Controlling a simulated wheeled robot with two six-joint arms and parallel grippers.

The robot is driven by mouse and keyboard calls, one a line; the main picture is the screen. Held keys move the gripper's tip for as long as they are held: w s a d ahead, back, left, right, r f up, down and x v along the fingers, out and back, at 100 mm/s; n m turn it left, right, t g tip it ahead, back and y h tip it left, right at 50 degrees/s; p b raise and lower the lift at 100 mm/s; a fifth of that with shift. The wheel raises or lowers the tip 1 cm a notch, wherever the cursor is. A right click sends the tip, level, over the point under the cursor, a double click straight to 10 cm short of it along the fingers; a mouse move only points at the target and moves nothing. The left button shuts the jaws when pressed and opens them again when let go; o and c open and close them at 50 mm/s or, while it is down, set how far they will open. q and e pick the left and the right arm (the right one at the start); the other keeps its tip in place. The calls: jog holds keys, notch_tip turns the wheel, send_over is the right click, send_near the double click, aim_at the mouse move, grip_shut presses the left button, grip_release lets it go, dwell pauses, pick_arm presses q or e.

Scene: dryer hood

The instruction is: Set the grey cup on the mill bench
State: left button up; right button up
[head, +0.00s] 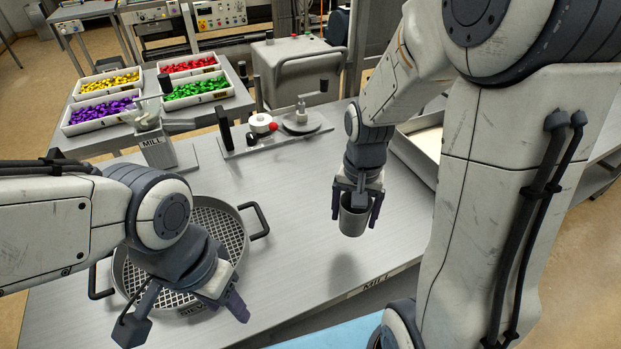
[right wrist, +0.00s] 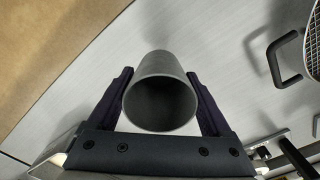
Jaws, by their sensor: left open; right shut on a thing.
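The grey cup (head: 354,217) is held by my right gripper (head: 357,212) above the right part of the mill bench (head: 301,232). A soft shadow on the bench lies to the lower left of the cup, apart from it. In the right wrist view the cup (right wrist: 160,92) sits between the two dark fingers of my right gripper (right wrist: 160,98), with its round mouth toward the camera. My left gripper (head: 190,310) is open over the front edge of the sieve, with nothing seen between its fingers.
A round sieve (head: 242,222) with side handles stands at the bench's left. A mill (head: 158,143), a stand with a white roll (head: 261,123) and a round plate are at the back. A metal tray (head: 421,143) is at right. The bench under the cup is clear.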

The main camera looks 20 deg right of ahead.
jog(key=s+d+r+m+b, duration=0.1)
jog(key=s+r+m+b, duration=0.15)
jog(key=s+m, duration=0.25)
jog(key=w+d+f, duration=0.2)
jog(key=w, duration=0.1)
jog(key=w+d+f+p, duration=0.1)
jog(key=w+d+f, duration=0.1)
jog(key=w, duration=0.1)
jog(key=w+d+f+p, duration=0.1)
jog(key=w+d+f, duration=0.1)
jog(key=w, duration=0.1)
jog(key=shift+w+d, duration=0.25)
jog(key=shift+d, duration=0.15)
notch_tip(320, 180, down, 4)
jog(key=shift+r+p, duration=0.25)
jog(key=shift+p, duration=0.15)
pick_arm(q)
jog(key=shift+a+f, duration=0.1)
jog(key=shift+f, duration=0.15)
pick_arm(e)
jog(key=shift+f, duration=0.3)
